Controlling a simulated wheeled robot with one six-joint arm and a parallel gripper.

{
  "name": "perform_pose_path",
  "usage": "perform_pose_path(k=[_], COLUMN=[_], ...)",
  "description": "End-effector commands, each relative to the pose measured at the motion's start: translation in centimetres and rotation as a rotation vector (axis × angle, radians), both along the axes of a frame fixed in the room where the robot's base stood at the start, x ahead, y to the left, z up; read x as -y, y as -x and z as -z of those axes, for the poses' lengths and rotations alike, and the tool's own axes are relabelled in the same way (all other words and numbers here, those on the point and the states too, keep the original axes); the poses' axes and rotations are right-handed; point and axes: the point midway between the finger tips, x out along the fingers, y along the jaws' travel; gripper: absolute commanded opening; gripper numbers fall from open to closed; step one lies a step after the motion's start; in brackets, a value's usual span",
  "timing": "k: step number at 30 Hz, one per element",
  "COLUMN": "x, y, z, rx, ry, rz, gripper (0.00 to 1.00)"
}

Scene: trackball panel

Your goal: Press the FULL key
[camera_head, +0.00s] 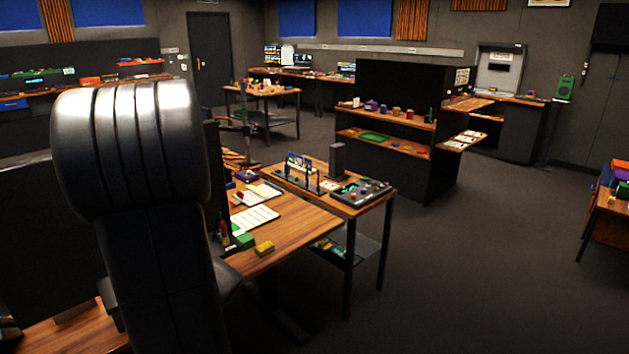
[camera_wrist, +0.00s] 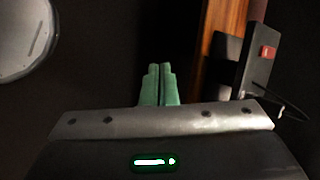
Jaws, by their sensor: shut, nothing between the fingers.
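A dark control panel (camera_head: 362,192) with several small coloured keys lies on the near small wooden table in the head view. It may be the trackball panel, but its labels are too small to read and I cannot pick out the FULL key. My gripper (camera_wrist: 160,70) shows in the wrist view with its two green fingers together and nothing between them. It is over a dark area, apart from anything visible. My gripper does not show in the head view.
In the wrist view, a dark box with a red patch (camera_wrist: 267,52) stands by a wooden strip (camera_wrist: 221,40) at right, and a round pale-rimmed object (camera_wrist: 22,40) at upper left. In the head view, a black padded chair (camera_head: 135,140) blocks the left. Floor (camera_head: 470,260) is free at right.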

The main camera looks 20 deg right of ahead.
Motion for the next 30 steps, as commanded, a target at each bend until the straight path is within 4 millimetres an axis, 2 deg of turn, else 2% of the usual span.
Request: perform_pose_path(k=[1, 6, 9, 12, 17, 30], x=[-0.8, -3.0, -3.8, -4.3, -4.6, -4.5], y=[-2.1, -7.9, -10.3, -11.8, -12.7, -12.7], z=[-0.3, 0.5, 1.0, 1.5, 1.9, 1.9], rx=[-0.019, -0.068, -0.089, -0.104, -0.112, -0.111], ry=[-0.049, -0.2, -0.263, -0.303, -0.327, -0.328], rz=[0.069, 0.288, 0.383, 0.445, 0.484, 0.484], gripper=[0.0, 0.0, 0.0, 0.0, 0.0, 0.0])
